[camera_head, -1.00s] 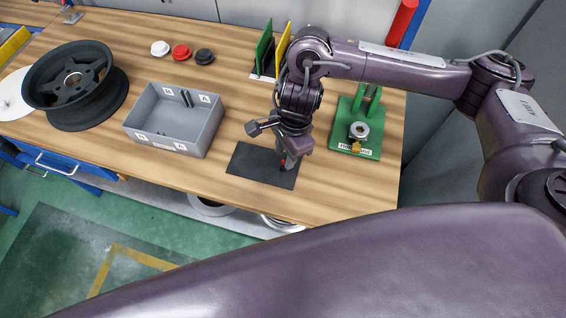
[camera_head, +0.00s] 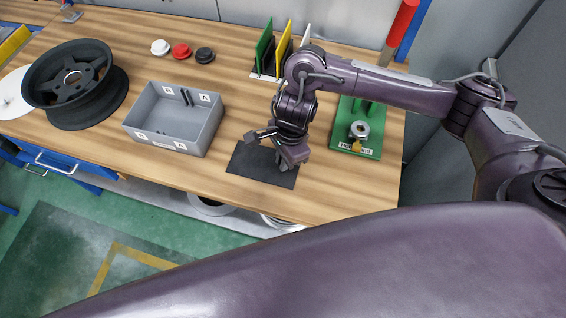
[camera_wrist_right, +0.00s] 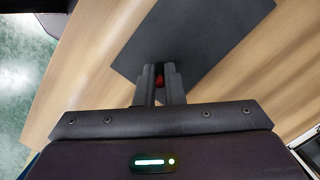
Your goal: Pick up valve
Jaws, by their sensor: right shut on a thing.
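My right gripper (camera_head: 284,160) is low over the dark mat (camera_head: 250,168) near the table's front edge. In the right wrist view its two fingers (camera_wrist_right: 160,82) are close together, shut on a small red piece, likely the valve (camera_wrist_right: 159,80). Only a little of the red piece shows between the fingers; the rest is hidden. In the head view the gripper hides it. I cannot tell whether it touches the mat, which also shows in the wrist view (camera_wrist_right: 205,35). My left gripper is not in view.
A grey box (camera_head: 150,134) with labels stands left of the mat. A dark wheel (camera_head: 100,98) lies further left. White (camera_head: 160,47), red (camera_head: 181,51) and black (camera_head: 205,55) caps sit behind. A green fixture (camera_head: 345,145) is at right. Coloured panels (camera_head: 264,50) stand behind my arm.

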